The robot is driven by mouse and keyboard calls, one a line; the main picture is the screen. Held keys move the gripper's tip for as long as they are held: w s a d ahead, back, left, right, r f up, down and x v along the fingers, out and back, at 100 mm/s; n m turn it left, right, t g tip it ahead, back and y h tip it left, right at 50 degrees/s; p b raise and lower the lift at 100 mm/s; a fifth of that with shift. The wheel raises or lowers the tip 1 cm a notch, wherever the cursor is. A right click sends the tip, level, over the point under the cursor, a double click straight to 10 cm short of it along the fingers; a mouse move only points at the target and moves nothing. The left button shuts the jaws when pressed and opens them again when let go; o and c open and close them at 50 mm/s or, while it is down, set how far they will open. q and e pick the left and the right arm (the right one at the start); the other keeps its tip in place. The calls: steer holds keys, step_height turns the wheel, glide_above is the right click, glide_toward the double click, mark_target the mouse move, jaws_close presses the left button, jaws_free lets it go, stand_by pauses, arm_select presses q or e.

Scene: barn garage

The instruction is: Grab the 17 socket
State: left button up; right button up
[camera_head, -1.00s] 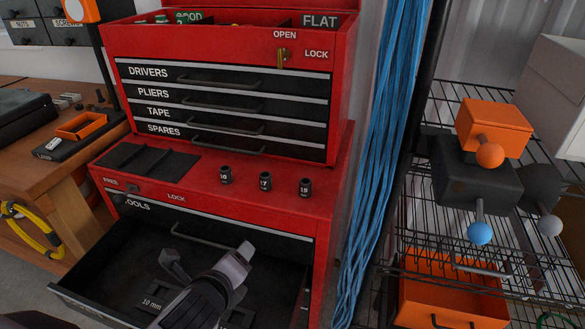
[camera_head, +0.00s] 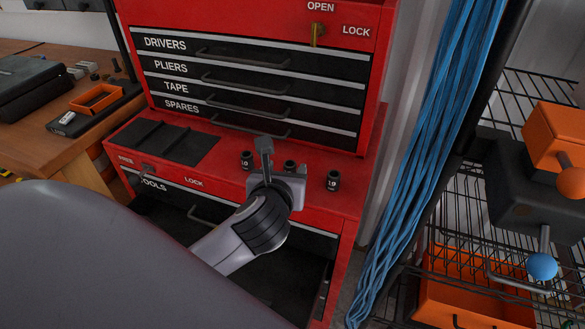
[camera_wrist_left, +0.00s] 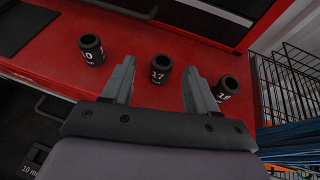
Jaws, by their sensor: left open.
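Three black sockets stand upright in a row on the red ledge of the tool chest. The 17 socket (camera_wrist_left: 161,69) is the middle one, and its number faces the left wrist camera. In the head view the 17 socket (camera_head: 290,165) is partly hidden behind my left gripper (camera_head: 268,160). My left gripper (camera_wrist_left: 160,85) is open, with its fingers pointing toward the 17 socket, which shows between the fingertips and is not held. The left socket (camera_wrist_left: 91,48) and the right socket (camera_wrist_left: 225,88), reading 18 or 19, stand outside the fingers. My right gripper is out of view.
A black mat (camera_head: 160,140) lies on the ledge at left. Closed drawers (camera_head: 250,85) rise behind the sockets. The open lower drawer (camera_wrist_left: 35,155) is below. Blue cables (camera_head: 435,140) and a wire rack (camera_head: 520,85) stand at right.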

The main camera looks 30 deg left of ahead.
mark_target(289, 169)
arm_select(q)
steer(key=x, duration=0.5)
steer(key=shift+d+f, duration=0.2)
steer(key=shift+f, duration=0.05)
jaws_close()
